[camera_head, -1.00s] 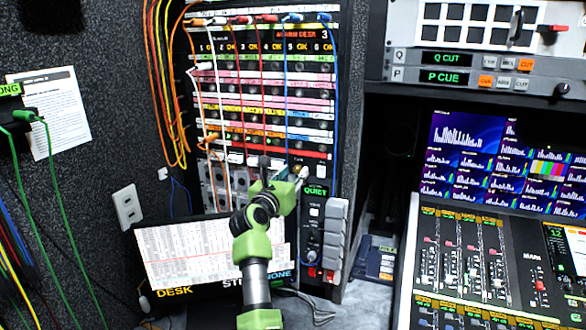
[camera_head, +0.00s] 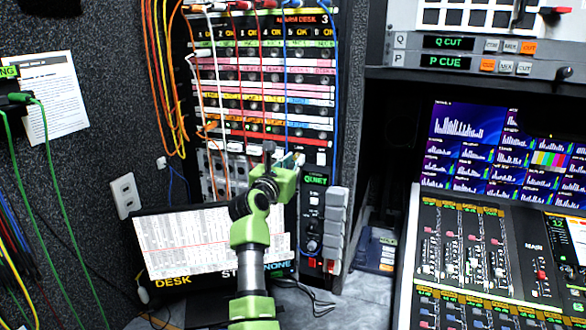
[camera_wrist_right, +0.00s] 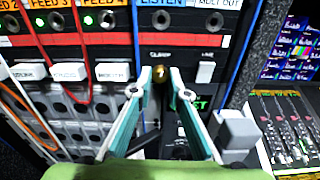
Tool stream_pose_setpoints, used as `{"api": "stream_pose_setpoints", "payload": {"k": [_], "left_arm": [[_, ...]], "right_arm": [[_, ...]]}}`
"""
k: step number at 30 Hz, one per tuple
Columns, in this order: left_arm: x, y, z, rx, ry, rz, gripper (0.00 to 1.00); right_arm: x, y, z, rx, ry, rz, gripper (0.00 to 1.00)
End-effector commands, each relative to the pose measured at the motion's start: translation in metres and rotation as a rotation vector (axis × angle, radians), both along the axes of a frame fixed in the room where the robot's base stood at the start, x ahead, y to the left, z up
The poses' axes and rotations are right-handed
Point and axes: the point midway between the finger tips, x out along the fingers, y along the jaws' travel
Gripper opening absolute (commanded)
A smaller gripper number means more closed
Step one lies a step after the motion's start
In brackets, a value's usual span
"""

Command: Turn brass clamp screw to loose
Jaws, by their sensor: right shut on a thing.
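The brass clamp screw (camera_wrist_right: 159,73) is a small round gold knob under the "CLAMP" label in the right wrist view. My right gripper (camera_wrist_right: 159,78) has its two teal fingers on either side of it, with the tips shut on it. In the head view, my green right arm reaches up to the lower right of the rack, and the right gripper (camera_head: 291,161) meets the panel just above the "QUIET" display. The screw is hidden there behind the gripper. My left gripper is not in view.
Patch cords (camera_head: 232,90) hang down the rack left of the gripper. A white switch (camera_wrist_right: 205,72) marked "LINE" sits right of the screw. Grey blocks (camera_head: 335,225) stand right of the "QUIET" panel (camera_head: 313,215). A monitor (camera_head: 190,245) stands below left; a mixing console (camera_head: 480,260) is at right.

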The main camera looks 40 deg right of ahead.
Motion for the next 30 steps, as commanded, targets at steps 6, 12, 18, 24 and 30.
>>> {"api": "stream_pose_setpoints", "payload": {"k": [6,12,18,24,30], "left_arm": [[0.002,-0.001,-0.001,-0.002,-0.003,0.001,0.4],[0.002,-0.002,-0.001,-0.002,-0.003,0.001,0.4],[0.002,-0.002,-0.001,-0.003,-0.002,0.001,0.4],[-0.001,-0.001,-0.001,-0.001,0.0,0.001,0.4],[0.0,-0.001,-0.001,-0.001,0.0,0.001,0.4]], "right_arm": [[0.0,0.0,0.0,0.005,-0.008,0.0,0.0],[0.0,0.0,0.0,0.005,-0.007,0.0,0.33],[0.0,0.0,0.0,0.005,-0.007,0.0,0.33],[0.0,0.0,0.01,0.004,-0.01,0.0,0.33],[0.0,0.0,0.046,0.005,-0.013,0.0,0.33]]}}
